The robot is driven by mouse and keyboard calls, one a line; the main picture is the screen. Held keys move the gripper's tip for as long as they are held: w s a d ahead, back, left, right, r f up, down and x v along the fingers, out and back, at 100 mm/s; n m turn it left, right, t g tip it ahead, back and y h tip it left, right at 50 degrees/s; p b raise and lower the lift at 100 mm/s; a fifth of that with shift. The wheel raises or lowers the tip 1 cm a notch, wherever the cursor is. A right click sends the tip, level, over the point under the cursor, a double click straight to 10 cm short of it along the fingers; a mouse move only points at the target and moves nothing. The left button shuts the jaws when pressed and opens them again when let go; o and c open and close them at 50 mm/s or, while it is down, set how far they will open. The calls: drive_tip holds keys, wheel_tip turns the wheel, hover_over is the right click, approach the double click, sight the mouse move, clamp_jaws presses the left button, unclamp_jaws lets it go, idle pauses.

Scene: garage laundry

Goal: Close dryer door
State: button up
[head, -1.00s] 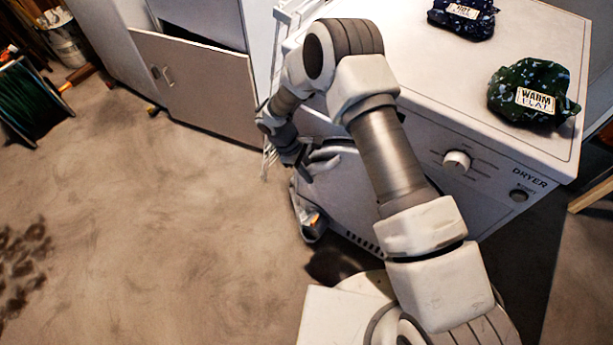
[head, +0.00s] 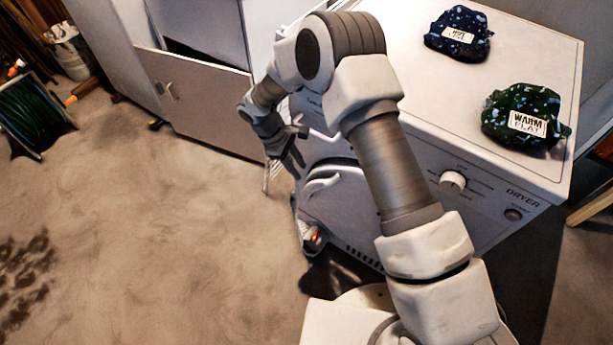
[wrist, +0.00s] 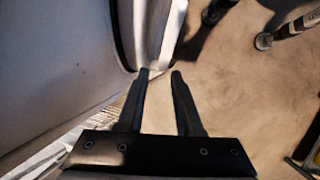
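The white dryer (head: 480,95) stands at the right in the head view. Its door (head: 345,200) is on the front, partly hidden behind my arm; a pale curved edge shows at its left side. I cannot tell whether it is fully closed. My gripper (head: 285,165) is just left of that edge, low in front of the dryer. In the wrist view my gripper (wrist: 159,73) has its two dark fingers apart, with only floor seen between them. A pale panel with a white rim lies close to the left finger there; no clear contact shows.
Blue (head: 459,33) and green (head: 525,115) cloth bundles with labels lie on the dryer top. A green hose reel (head: 35,110) is far left.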

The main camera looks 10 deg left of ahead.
drive_tip(key=p+v, duration=0.1)
drive_tip(key=v, duration=0.6)
drive_tip(key=shift+a+r, duration=0.2)
drive_tip(key=shift+r, duration=0.05)
drive_tip(key=shift+s, duration=0.3)
